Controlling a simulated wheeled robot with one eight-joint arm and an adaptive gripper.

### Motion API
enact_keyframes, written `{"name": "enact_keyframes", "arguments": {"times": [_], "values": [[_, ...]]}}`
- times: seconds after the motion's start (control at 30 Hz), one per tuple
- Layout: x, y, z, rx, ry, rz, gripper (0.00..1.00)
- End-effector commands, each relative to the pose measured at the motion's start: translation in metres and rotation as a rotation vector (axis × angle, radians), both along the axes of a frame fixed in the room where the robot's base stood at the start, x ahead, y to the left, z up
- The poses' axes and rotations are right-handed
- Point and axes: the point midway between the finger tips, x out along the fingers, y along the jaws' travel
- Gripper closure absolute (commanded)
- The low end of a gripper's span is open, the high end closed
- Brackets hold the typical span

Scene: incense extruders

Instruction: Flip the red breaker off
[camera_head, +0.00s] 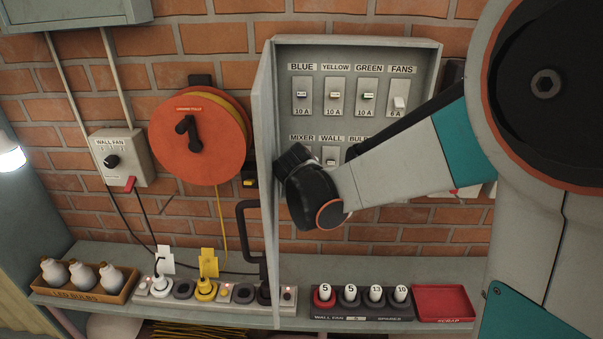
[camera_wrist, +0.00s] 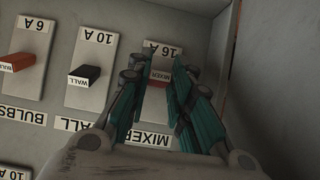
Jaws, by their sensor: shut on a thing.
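The red breaker (camera_wrist: 158,72) carries the word MIXER and sits in a 16 A switch plate in the wrist view, shown upside down there. My gripper (camera_wrist: 159,82) is shut on it, with one teal-padded finger on each side of the lever. In the head view my gripper (camera_head: 296,158) reaches into the breaker box (camera_head: 430,62) just below the MIXER label (camera_head: 300,138). The gripper hides this breaker there. The black WALL breaker (camera_wrist: 85,75) and orange BULBS breaker (camera_wrist: 17,62) stand beside it in the wrist view.
The open box door (camera_head: 264,170) stands close to my gripper on the left. BLUE, YELLOW, GREEN and FANS breakers (camera_head: 350,95) fill the upper row. A shelf (camera_head: 390,268) below holds a black spares tray (camera_head: 360,313), a red scrap tray (camera_head: 445,303) and a power strip.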

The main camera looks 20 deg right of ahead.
Motion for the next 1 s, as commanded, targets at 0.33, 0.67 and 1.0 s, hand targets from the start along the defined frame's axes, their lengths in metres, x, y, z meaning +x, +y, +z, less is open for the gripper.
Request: {"name": "enact_keyframes", "arguments": {"times": [0.33, 0.67, 1.0], "values": [[-0.0001, 0.0001, -0.0009, -0.007, -0.025, -0.001, 1.00], [-0.0001, 0.0000, -0.0009, -0.008, -0.024, 0.000, 0.60], [0.0000, -0.0001, 0.0020, -0.008, -0.024, 0.000, 0.60]]}}
